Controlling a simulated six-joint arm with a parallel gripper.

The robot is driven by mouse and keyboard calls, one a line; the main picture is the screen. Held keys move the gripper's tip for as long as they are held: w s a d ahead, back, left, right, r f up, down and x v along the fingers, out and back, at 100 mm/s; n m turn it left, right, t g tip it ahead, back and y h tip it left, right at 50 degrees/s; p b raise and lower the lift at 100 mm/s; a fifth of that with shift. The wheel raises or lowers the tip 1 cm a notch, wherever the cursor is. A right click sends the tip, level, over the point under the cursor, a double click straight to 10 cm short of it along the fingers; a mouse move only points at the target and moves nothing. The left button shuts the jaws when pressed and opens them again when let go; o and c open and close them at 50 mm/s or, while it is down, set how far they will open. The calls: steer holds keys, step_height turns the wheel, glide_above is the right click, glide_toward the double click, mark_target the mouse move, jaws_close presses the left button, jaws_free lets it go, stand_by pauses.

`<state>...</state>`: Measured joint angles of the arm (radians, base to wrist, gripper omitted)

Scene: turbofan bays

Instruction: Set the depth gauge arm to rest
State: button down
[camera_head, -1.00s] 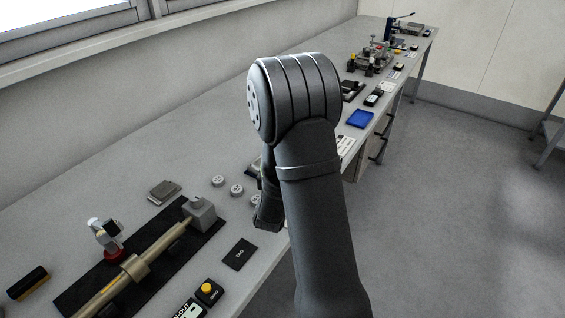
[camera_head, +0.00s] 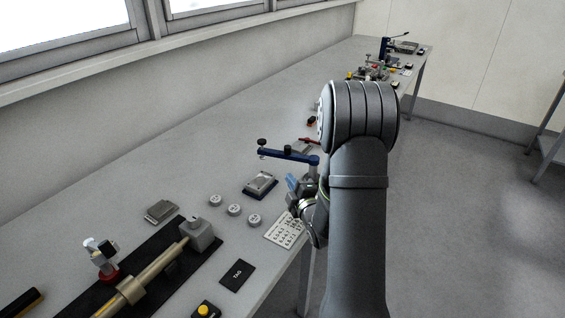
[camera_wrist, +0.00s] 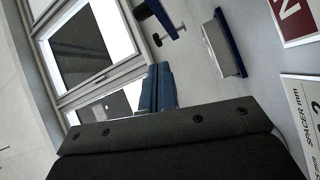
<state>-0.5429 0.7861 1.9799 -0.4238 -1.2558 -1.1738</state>
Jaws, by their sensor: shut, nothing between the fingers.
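The depth gauge arm (camera_head: 285,155) is a blue bar with black knobs, level above the bench in the head view. Its right end meets a grey post, partly hidden by my arm. A blue bar with a black knob, seemingly the same arm, shows at the top of the wrist view (camera_wrist: 168,20). My gripper (camera_head: 292,183) is below and beside the bar's right end, apart from it as far as I can tell. Its blue fingers (camera_wrist: 157,85) are together and empty in the wrist view.
A dark-edged plate with a grey block (camera_head: 260,185) lies left of my gripper. A spacer card (camera_head: 285,230), several grey discs (camera_head: 234,210) and a TAG card (camera_head: 237,275) lie nearer. A brass cylinder on a black mat (camera_head: 150,280) is front left. Bench toward the window is clear.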

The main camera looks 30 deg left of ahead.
steer(key=n+g, duration=0.1)
steer(key=n, duration=0.1)
steer(key=d+f+n, duration=0.1)
steer(key=n, duration=0.1)
steer(key=shift+s+g+y, duration=0.15)
steer(key=shift+g+y, duration=0.25)
glide_toward(277, 155)
steer(key=a, duration=0.2)
steer(key=s+a, duration=0.1)
steer(key=a, duration=0.1)
steer(key=shift+a, duration=0.1)
steer(key=w, duration=0.2)
steer(key=shift+w+a, duration=0.2)
steer(key=shift+w, duration=0.1)
steer(key=shift+w+a, duration=0.2)
steer(key=shift+w, duration=0.45)
